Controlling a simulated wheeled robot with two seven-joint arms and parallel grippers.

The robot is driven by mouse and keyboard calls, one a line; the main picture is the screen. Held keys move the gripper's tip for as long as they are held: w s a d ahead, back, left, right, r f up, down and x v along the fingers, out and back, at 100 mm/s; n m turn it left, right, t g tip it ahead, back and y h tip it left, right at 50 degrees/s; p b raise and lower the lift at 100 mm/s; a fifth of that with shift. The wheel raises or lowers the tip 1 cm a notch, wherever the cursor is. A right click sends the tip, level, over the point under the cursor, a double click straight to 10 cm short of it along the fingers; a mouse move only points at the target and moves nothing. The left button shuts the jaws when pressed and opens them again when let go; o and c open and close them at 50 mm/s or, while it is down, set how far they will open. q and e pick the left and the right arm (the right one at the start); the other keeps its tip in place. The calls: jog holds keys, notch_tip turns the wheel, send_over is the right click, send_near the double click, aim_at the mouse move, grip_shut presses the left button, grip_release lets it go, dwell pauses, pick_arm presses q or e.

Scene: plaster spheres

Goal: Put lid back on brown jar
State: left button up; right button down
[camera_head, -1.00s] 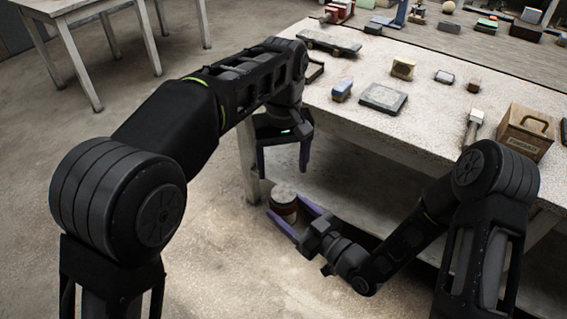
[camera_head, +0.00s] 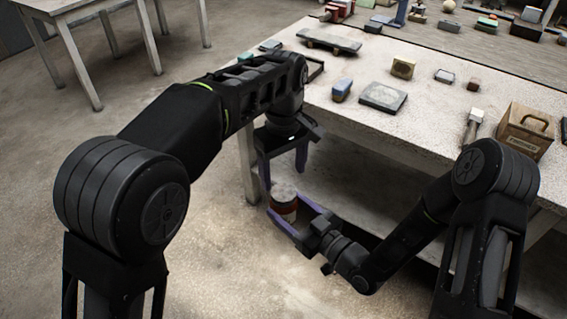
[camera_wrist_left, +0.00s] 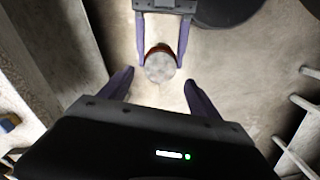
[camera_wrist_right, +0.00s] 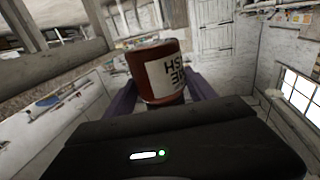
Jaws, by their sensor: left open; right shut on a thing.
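The brown jar (camera_head: 284,208) is in my right gripper (camera_head: 286,211), held in the air beside the table's front edge. A pale grey round top (camera_head: 284,191) shows on it, and the left wrist view shows this disc (camera_wrist_left: 160,68) with a reddish-brown rim behind it. I cannot tell whether the disc is a separate lid. The right wrist view shows the jar's brown body (camera_wrist_right: 155,72) with a white label, lettering inverted, between the fingers. My left gripper (camera_head: 283,187) is open and empty, its fingers pointing down just above and around the jar's top, apparently not touching it.
The speckled table (camera_head: 340,115) carries a wooden box (camera_head: 522,132), a brush (camera_head: 472,125), a grey slab (camera_head: 383,97) and a blue block (camera_head: 341,90). Its edge and leg (camera_head: 247,165) stand close to both grippers. Open floor (camera_head: 200,265) lies at the left front.

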aim_at(283, 192)
pick_arm(q)
notch_tip(283, 192, down, 6)
jog(key=shift+r, duration=0.1)
dwell(0.4)
jog(key=c, duration=1.4)
jog(key=m, duration=0.4)
jog(key=shift+c, duration=0.2)
jog(key=m, duration=1)
jog(key=shift+m, duration=0.4)
jog(key=o, duration=1.6)
